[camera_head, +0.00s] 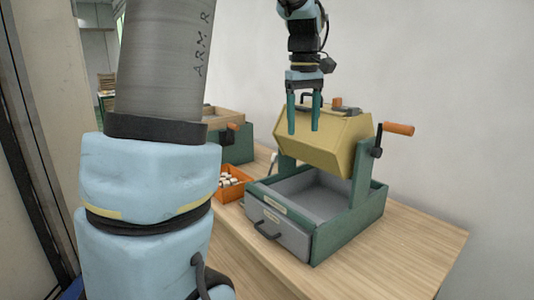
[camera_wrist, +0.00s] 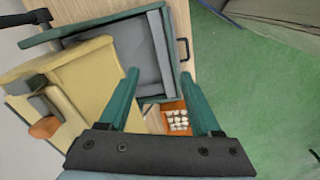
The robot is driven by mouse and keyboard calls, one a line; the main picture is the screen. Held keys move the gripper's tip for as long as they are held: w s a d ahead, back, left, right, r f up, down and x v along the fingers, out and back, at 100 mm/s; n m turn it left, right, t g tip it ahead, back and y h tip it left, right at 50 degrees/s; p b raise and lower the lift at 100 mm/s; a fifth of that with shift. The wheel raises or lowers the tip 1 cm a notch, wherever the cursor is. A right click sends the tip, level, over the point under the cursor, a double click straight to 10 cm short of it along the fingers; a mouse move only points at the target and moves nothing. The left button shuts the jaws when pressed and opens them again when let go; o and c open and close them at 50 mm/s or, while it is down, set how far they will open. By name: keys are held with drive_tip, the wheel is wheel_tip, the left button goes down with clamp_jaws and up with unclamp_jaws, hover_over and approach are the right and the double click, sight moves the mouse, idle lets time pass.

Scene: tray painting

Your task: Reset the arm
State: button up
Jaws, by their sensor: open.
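My gripper (camera_head: 304,115) points down in front of and above the yellow drum box (camera_head: 340,150) in the head view. Its two teal fingers are apart, with nothing between them. In the wrist view my gripper (camera_wrist: 163,95) is also open, and the yellow box (camera_wrist: 75,75) is to its left. My blue and grey arm link fills the left part of the head view and hides part of the table there.
The yellow box hangs in a green frame (camera_head: 372,212) with an orange-handled crank (camera_head: 398,129) and a grey drawer (camera_head: 280,232). An orange tray (camera_head: 228,192) of white pieces sits to the left. Bare wooden table (camera_head: 420,240) lies at right.

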drive_tip(key=s+a+f+m, duration=0.2)
drive_tip(key=s+a+f, duration=0.4)
drive_tip(key=f, duration=0.3)
drive_tip(key=s+a+f+m+t, duration=0.1)
drive_tip(key=s+a+f+m, duration=0.2)
drive_tip(key=s+a+f, duration=0.3)
drive_tip(key=a+f, duration=0.3)
drive_tip(key=f, duration=0.1)
drive_tip(key=shift+s+a, duration=0.2)
drive_tip(key=shift+s, duration=0.15)
idle(1.2)
